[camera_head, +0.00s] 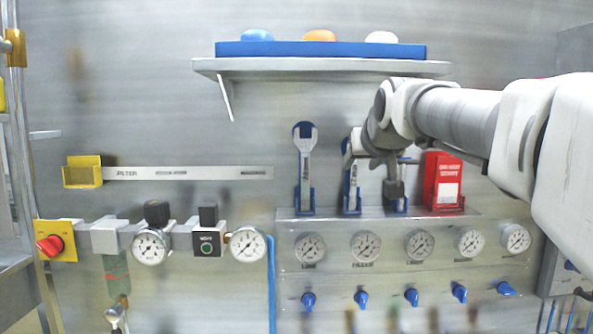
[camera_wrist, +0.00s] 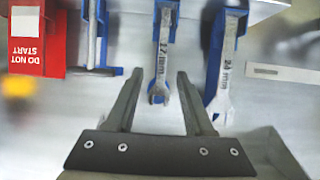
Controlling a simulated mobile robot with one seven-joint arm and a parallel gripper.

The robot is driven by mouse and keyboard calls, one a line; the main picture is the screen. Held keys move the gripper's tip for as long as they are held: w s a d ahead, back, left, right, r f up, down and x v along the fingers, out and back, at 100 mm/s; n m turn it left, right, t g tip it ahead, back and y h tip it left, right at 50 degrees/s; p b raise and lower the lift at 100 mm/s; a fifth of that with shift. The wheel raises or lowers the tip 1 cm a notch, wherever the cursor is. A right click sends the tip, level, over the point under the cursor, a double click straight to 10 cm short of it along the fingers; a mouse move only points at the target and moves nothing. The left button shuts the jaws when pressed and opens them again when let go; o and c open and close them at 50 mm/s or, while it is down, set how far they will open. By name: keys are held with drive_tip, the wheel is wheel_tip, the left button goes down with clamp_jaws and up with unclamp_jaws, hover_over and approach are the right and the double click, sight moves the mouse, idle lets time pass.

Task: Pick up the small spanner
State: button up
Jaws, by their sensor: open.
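The small spanner, marked 17 mm (camera_wrist: 163,55), stands in a blue holder on the panel ledge. In the head view the small spanner (camera_head: 352,186) is partly hidden behind my wrist. A larger spanner marked 24 mm (camera_wrist: 222,75) is beside it; in the head view this larger spanner (camera_head: 304,150) stands upright to the left. My gripper (camera_wrist: 160,73) is open and empty. In the wrist view its fingers lie either side of the small spanner's open end; I cannot tell the depth gap. In the head view my gripper (camera_head: 394,190) hangs before the ledge.
A red box (camera_head: 445,180) stands right of the spanners, with another blue holder (camera_head: 400,207) between. Gauges (camera_head: 365,246) and blue valve knobs (camera_head: 361,299) are below. A shelf (camera_head: 330,68) with a blue tray (camera_head: 320,50) is above.

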sight(354, 169)
drive_tip(key=shift+p+x, duration=0.4)
drive_tip(key=shift+x, duration=2.5)
drive_tip(key=shift+a+r, duration=0.1)
drive_tip(key=shift+a, duration=0.05)
drive_tip(key=shift+c, duration=0.3)
clamp_jaws()
